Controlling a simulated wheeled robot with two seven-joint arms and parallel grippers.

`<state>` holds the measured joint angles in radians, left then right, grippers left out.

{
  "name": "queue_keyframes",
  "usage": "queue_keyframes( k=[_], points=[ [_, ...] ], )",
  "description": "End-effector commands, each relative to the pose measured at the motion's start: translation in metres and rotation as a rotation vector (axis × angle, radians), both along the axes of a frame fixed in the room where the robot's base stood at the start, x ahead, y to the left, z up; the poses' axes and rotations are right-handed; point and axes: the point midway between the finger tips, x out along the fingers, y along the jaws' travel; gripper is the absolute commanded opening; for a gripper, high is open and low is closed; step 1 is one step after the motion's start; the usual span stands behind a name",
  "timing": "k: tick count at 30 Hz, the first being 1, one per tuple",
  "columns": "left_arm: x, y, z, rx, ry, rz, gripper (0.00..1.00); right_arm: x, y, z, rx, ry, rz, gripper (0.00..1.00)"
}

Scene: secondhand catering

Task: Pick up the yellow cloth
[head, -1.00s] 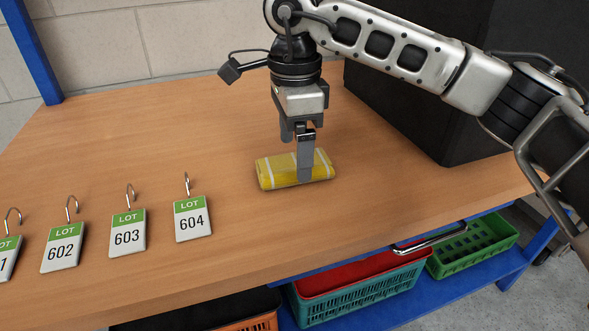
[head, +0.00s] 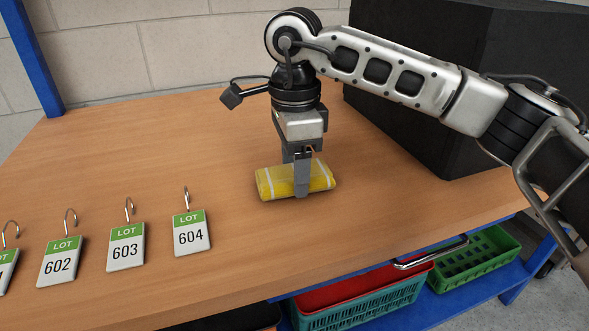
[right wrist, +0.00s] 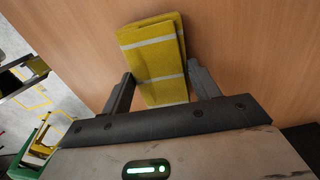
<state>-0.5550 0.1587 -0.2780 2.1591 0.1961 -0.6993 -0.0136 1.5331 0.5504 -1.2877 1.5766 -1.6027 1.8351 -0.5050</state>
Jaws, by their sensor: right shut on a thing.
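The yellow cloth (head: 270,184) is a folded bundle with pale stripes, on or just above the wooden table near its middle. In the right wrist view the cloth (right wrist: 155,60) lies between the two fingers and reaches out past their tips. My right gripper (head: 301,186) points down over the cloth, with one finger in front of its near side. It is shut on the cloth, and both fingers show in the right wrist view (right wrist: 161,78). I cannot tell whether the cloth's underside touches the table. My left gripper is not in view.
Several white and green lot tags with hooks, such as tag 604 (head: 191,234), lie left on the table (head: 160,150). A large black box (head: 415,110) stands at the back right. Crates, including a green one (head: 470,255), sit on a blue shelf below the front edge.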

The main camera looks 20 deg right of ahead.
Motion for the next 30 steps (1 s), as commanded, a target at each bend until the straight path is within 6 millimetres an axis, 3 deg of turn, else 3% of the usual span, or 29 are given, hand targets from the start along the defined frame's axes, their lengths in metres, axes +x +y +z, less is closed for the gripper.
queue_keyframes(
  k=[5, 14, 21, 30],
  points=[
    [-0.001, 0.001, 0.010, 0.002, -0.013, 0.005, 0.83, 0.000, 0.001, 0.027, 0.002, -0.003, 0.001, 0.39],
    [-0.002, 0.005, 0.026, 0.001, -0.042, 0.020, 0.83, -0.036, -0.042, 0.091, 0.001, -0.006, -0.002, 0.39],
    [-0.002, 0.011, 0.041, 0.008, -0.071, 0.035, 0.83, -0.074, -0.084, 0.114, 0.000, -0.004, -0.004, 0.39],
    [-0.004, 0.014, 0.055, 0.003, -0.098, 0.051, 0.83, -0.093, -0.103, 0.124, 0.001, 0.000, 0.001, 0.39]
  ],
)
